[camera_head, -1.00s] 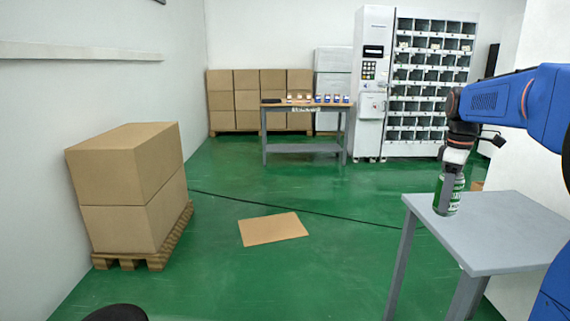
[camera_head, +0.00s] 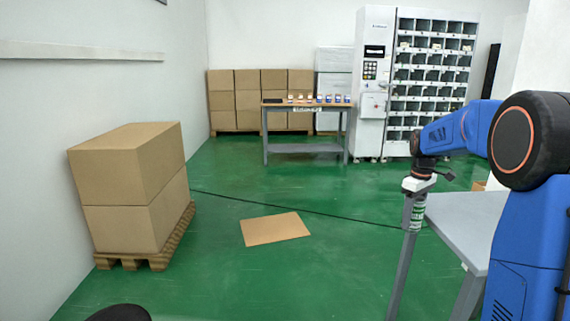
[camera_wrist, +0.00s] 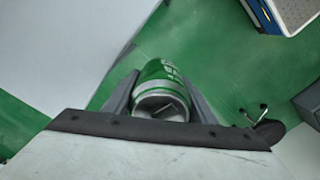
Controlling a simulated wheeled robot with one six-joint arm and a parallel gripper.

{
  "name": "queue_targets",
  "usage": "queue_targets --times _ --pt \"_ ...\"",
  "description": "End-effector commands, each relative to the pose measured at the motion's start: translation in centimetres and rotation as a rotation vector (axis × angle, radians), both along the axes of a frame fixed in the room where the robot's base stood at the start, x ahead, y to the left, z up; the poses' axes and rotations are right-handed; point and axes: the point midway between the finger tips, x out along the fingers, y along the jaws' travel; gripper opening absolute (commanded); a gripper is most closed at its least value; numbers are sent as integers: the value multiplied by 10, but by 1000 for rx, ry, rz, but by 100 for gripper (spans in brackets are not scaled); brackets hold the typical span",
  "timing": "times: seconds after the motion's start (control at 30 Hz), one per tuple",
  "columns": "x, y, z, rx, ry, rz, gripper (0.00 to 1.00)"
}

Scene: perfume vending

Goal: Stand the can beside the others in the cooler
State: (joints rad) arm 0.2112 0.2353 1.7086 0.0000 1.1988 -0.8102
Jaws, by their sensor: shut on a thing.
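My gripper (camera_head: 416,212) is shut on a green and white can (camera_head: 417,217). It holds the can upright in the air, just off the left edge of the grey table (camera_head: 465,222). In the wrist view the can (camera_wrist: 160,76) sits between the two fingers, its silver end toward the camera. No cooler and no other cans can be made out in these views.
A pallet of cardboard boxes (camera_head: 127,190) stands at the left. A bench (camera_head: 305,147) with small boxes and a vending machine (camera_head: 373,85) stand at the back.

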Motion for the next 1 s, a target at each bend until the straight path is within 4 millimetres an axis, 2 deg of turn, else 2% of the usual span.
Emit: queue_targets --times 0.03,0.2,0.5,0.8,1.0 --pt "11 5 -18 1 4 -21 17" --pt "44 21 -73 1 4 -111 17" --pt "89 55 -176 0 5 -271 17" --pt "117 94 -283 -1 3 -431 17" --pt "126 118 -346 -1 2 -526 17"
